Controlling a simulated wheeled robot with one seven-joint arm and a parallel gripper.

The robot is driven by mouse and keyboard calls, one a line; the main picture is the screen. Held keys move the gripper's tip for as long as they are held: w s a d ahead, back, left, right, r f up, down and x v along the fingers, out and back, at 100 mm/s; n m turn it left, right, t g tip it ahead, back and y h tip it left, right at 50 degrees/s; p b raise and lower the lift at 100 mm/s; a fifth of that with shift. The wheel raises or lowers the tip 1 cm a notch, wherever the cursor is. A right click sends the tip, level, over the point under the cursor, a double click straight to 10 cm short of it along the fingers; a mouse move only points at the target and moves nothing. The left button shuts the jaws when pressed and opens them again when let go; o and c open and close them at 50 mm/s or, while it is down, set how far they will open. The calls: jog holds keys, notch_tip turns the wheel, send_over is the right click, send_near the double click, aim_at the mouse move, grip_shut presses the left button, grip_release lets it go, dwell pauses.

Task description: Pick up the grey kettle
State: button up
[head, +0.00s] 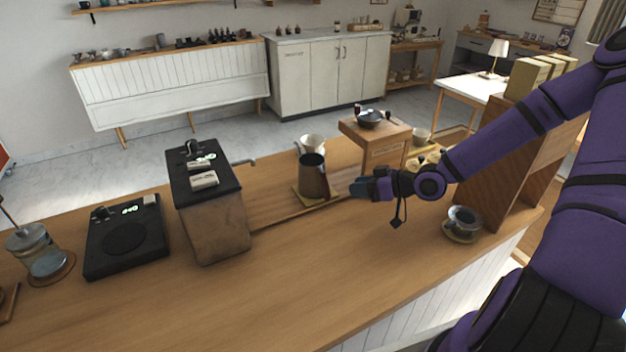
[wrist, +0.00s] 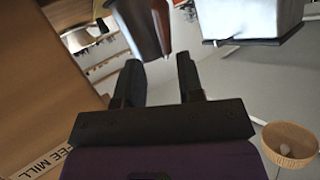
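The grey kettle (head: 313,179), a brownish-grey metal pot with a dark handle on its right side, stands upright on a small wooden board on the counter, left of my gripper. My gripper (head: 358,188) is level with its lower part, with a small gap between them in the head view. In the wrist view the kettle (wrist: 140,24) shows at the top, beyond the fingertips. My gripper (wrist: 158,68) is open there, with nothing between its two fingers. The kettle's top is cut off in the wrist view.
A white cup-like dripper (head: 311,143) stands behind the kettle. A black-topped machine (head: 208,205) is to the left. A blue-grey cup (head: 463,219) sits at the right. The front counter is clear.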

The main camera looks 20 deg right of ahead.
aim_at(325, 190)
jog(key=x, duration=0.5)
jog(key=shift+s, duration=0.1)
jog(key=shift+x, duration=2.85)
jog(key=shift+s+a+f, duration=0.1)
jog(key=shift+s, duration=0.1)
jog(key=shift+c, duration=0.5)
grip_shut()
